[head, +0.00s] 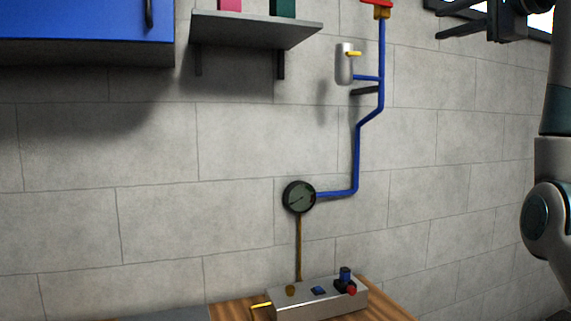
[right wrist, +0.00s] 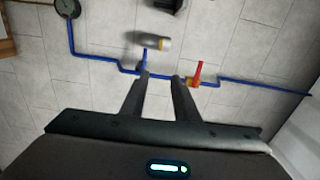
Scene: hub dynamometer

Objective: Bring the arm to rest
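My right gripper (head: 432,20) is at the top right of the head view, its dark fingers pointing left in front of the wall. In the right wrist view its two fingers (right wrist: 161,77) are apart, with only wall and blue pipe seen beyond the gap. It appears open and empty. My right arm comes down along the right edge of the head view. My left gripper is not in view.
A blue pipe (head: 358,155) runs along the wall to a round gauge (head: 299,197). A grey cylinder (head: 344,65) and red valve handle (right wrist: 198,73) are near it. A shelf (head: 255,29), blue cabinet (head: 85,30) and control box (head: 318,299) stand left and below.

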